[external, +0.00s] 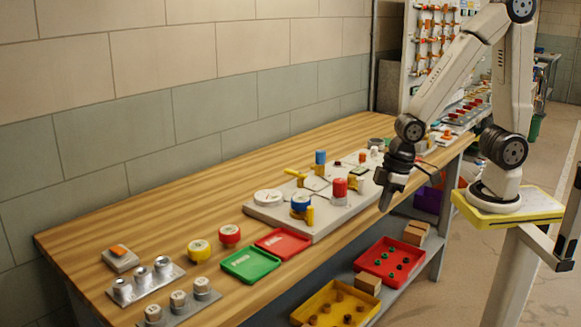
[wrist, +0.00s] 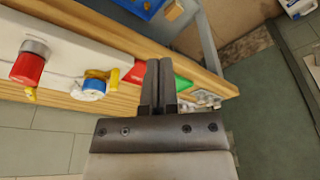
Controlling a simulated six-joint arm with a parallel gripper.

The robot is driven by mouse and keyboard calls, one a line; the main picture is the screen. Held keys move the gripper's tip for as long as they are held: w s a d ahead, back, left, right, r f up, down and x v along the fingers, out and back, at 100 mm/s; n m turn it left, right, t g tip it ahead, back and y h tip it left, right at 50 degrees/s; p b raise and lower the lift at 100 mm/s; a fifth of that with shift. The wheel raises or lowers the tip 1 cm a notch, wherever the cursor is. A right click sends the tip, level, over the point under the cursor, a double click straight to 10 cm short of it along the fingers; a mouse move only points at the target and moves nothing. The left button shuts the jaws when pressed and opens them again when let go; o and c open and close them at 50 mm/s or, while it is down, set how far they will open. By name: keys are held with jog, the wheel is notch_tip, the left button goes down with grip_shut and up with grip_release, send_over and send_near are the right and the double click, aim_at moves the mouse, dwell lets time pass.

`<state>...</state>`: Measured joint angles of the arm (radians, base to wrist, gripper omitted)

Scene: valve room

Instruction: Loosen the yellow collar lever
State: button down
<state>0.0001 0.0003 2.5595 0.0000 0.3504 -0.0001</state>
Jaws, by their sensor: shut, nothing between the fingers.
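Several yellow levers are on the pale board at the table's front edge, and I cannot tell which one the task names. One yellow lever (external: 310,216) stands beside a blue-capped fitting (external: 301,202). Another yellow lever (external: 295,173) lies near horizontal behind it, and a third yellow piece (external: 354,184) is beside a red cylinder (external: 340,187). In the wrist view a yellow lever (wrist: 103,76) shows by the blue and white fitting (wrist: 93,89). My gripper (external: 385,208) is shut and empty, pointing down off the front edge, apart from the levers.
The board (external: 281,223) sits on the wooden table (external: 190,230). Green (external: 250,264) and red (external: 283,243) trays lie left of it. Bins with small parts, yellow (external: 328,294) and red (external: 388,259), are on the lower shelf. The space in front of the table edge is open.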

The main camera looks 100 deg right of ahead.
jog(key=shift+w, duration=0.1)
jog(key=n+g+h, duration=0.1)
jog(key=n+g, duration=0.4)
send_near(308, 214)
jog(key=w+a+r, duration=0.2)
jog(key=w+a, duration=0.2)
jog(key=shift+w+d+r, duration=0.2)
jog(key=shift+w+d, duration=0.5)
jog(key=shift+w, duration=0.1)
jog(key=shift+f, duration=0.15)
jog(key=x, duration=0.9)
jog(key=shift+s+d+f, duration=0.25)
jog(key=shift+s+f, duration=0.1)
jog(key=shift+f, duration=0.05)
jog(key=shift+s+d, duration=0.35)
jog(key=shift+s, duration=0.45)
jog(key=shift+s+d, duration=0.4)
jog(key=shift+s, duration=0.4)
